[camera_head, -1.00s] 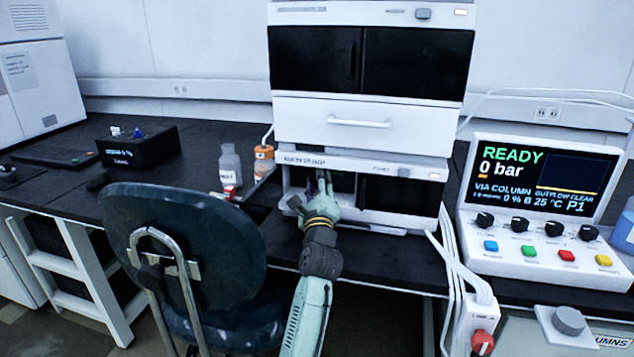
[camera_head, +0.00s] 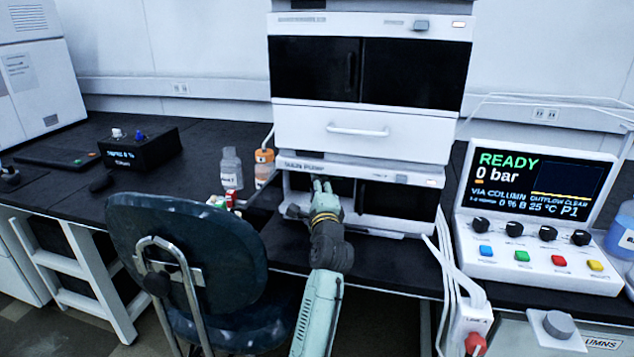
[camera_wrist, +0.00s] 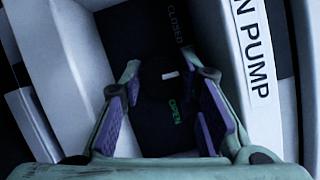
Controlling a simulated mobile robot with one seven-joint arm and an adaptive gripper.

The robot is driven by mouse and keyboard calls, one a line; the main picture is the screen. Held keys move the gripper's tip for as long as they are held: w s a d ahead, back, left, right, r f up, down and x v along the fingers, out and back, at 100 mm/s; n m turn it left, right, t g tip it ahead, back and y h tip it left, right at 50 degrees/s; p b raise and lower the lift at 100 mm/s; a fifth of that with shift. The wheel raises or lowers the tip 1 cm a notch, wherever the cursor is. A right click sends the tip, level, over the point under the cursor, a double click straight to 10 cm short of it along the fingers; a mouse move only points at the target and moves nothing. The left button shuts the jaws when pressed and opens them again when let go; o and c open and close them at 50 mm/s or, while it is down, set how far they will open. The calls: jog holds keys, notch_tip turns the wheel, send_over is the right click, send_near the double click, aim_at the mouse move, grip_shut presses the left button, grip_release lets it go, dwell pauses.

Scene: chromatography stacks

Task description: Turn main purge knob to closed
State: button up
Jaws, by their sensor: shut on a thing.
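The main purge knob (camera_wrist: 158,74) is dark and round, with a short white mark, in the wrist view. A dim CLOSED label (camera_wrist: 177,25) lies above it and a green OPEN label (camera_wrist: 175,111) below it. The white mark lies between the two labels. My gripper (camera_wrist: 168,78) has a finger on each side of the knob and is shut on it; the exact contact is dark. In the head view, my gripper (camera_head: 321,187) is at the left dark bay of the main pump (camera_head: 300,172) and hides the knob.
A white panel marked PUMP (camera_wrist: 255,55) stands close to my right finger. A chair (camera_head: 190,265) is left of my arm. Bottles (camera_head: 231,168) stand left of the pump. A control console (camera_head: 535,215) reading READY and 0 bar and white tubing (camera_head: 450,265) are to the right.

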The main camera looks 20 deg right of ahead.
jog(key=shift+n, duration=0.3)
jog(key=o, duration=0.9)
jog(key=shift+c, duration=0.2)
jog(key=v, duration=1.2)
jog(key=shift+r, duration=0.1)
